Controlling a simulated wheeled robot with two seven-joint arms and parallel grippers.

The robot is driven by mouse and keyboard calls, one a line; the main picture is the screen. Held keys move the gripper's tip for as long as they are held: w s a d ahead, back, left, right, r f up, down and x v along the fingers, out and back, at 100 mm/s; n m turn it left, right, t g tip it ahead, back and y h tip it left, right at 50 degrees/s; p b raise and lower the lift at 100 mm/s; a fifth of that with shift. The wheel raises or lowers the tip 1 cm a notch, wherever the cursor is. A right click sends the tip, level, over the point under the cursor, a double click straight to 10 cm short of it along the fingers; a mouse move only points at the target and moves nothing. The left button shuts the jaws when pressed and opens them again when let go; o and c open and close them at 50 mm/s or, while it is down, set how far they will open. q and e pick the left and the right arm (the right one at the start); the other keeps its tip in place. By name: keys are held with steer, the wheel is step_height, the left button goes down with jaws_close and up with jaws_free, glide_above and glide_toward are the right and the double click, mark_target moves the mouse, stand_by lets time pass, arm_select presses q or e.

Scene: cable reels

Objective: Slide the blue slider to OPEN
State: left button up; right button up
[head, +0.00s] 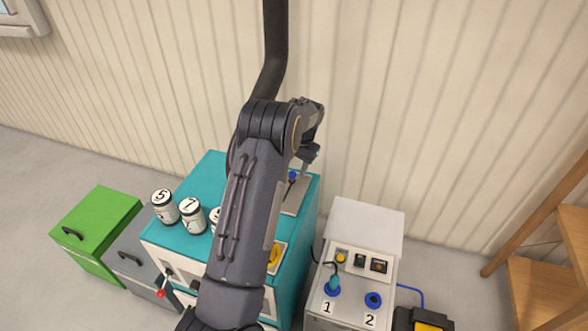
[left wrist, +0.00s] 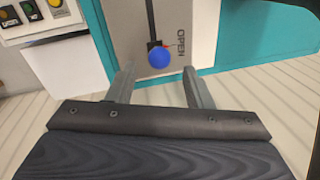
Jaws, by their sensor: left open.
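The blue slider (left wrist: 159,57) is a round blue knob on a black base in the left wrist view. It sits at the lower end of a dark slot (left wrist: 151,18) in a grey plate, beside the word OPEN and a small red mark. In the head view the blue slider (head: 292,175) shows small on the teal cabinet top, partly crowded by my arm. My left gripper (left wrist: 158,70) is open, its fingers apart on either side of the knob's near side. Contact with the knob cannot be told. My right gripper is in neither view.
A white control box (head: 366,225) with buttons and blue sockets stands to the right. A green box (head: 97,220) stands at the left. The wall is close behind.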

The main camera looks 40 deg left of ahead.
arm_select(q)
steer(key=r, duration=0.2)
steer(key=d+r, duration=0.1)
steer(key=r, duration=0.2)
steer(key=shift+w, duration=0.1)
stand_by(0.3)
